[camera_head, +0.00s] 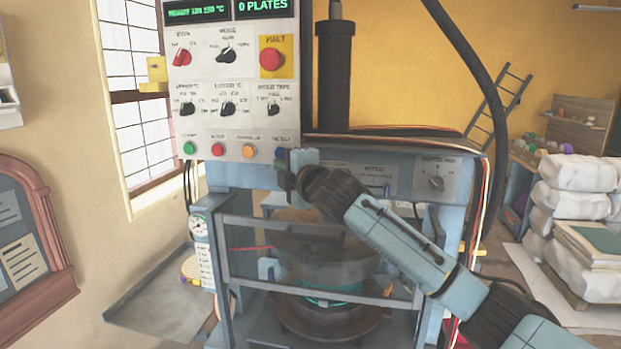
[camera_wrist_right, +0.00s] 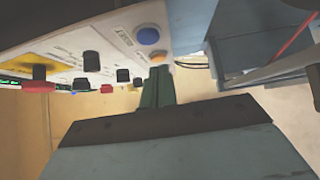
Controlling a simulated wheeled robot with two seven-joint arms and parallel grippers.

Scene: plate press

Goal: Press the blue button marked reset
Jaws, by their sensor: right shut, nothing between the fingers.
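The blue button (camera_head: 281,152) is at the right end of the bottom row on the white control panel (camera_head: 205,80). Its label is too small to read surely. In the right wrist view the blue button (camera_wrist_right: 148,36) stands out from the panel, beside the orange button (camera_wrist_right: 158,57). My right gripper (camera_head: 284,172) is shut and empty, just below and right of the blue button in the head view. In the right wrist view its fingertips (camera_wrist_right: 160,74) point toward the panel edge near these buttons. I see no clear contact. My left gripper is out of view.
Green (camera_head: 188,148), red (camera_head: 218,149) and orange (camera_head: 249,151) buttons share the row. A red halt button (camera_head: 271,59) and several knobs sit above. The press with its clear guard (camera_head: 320,262) is below. A black hose (camera_head: 470,50) hangs at the right.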

